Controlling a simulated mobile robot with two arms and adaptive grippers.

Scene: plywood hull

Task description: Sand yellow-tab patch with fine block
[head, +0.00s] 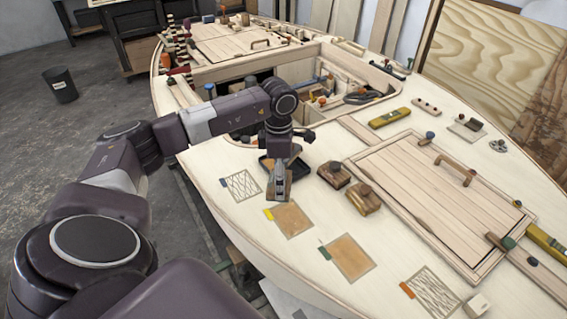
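The yellow-tab patch (291,221) is a tan square on the pale deck, with its yellow tab (268,214) at its left corner. My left gripper (278,186) is just behind this patch, pointing down over a brown block (270,194). The gripper covers most of that block, so its grip and the gap under the block cannot be made out. Two more brown sanding blocks with dark knobs, a left one (333,176) and a right one (363,201), stand to the right. Which block is fine cannot be told. My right gripper is out of view.
A dark tray (267,167) lies behind the gripper. Other patches have a blue tab (223,183), a green tab (325,253) and an orange tab (407,290). A hatch (430,200) with a handle lies right. The deck edge runs along the left.

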